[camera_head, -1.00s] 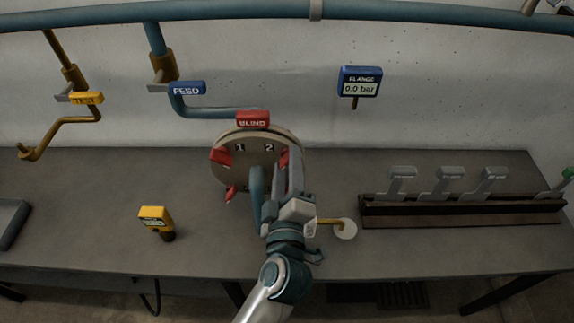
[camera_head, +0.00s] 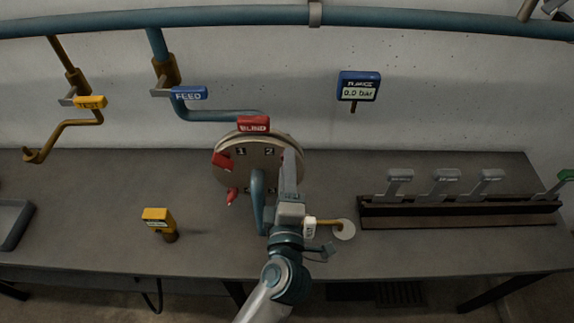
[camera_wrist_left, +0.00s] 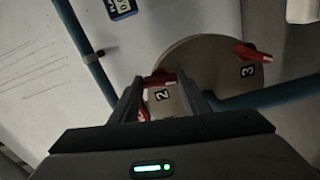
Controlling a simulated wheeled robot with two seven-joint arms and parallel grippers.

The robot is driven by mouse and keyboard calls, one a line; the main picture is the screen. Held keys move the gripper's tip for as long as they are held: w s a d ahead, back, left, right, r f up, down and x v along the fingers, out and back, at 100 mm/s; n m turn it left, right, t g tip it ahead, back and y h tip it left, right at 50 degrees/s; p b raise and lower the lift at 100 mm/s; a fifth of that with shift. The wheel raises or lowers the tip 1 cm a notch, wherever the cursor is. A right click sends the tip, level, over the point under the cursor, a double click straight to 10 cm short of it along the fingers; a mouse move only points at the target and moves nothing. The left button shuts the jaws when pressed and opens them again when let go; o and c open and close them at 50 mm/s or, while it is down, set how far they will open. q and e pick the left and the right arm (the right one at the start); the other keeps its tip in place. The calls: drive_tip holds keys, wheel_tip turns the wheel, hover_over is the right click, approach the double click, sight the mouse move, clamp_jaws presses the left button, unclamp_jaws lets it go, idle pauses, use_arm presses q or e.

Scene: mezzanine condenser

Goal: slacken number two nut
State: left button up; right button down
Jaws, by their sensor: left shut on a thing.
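The round flange plate (camera_head: 262,169) stands on the bench with numbers 1 and 2 at its top and a red BLIND tag (camera_head: 253,124) above. My left gripper (camera_head: 289,165) reaches its right side, beside number 2. In the left wrist view, the red number two nut (camera_wrist_left: 160,78) sits between the fingers of my left gripper (camera_wrist_left: 160,88), which is shut on it. This nut is hidden behind the gripper in the head view. Red nuts show beside number 1 (camera_head: 223,161), at the lower left (camera_head: 231,196), and by number 3 (camera_wrist_left: 252,52).
A FLANGE gauge (camera_head: 358,86) reads 0.0 bar. A blue FEED handle (camera_head: 189,93) and pipe are behind the plate. A white disc (camera_head: 344,229) lies near my forearm.

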use_arm(q)
drive_tip(key=shift+f+n, duration=0.1)
drive_tip(key=shift+n, duration=6.2)
drive_tip(key=o, duration=1)
drive_tip(key=shift+o, duration=0.2)
drive_tip(key=shift+s, duration=0.15)
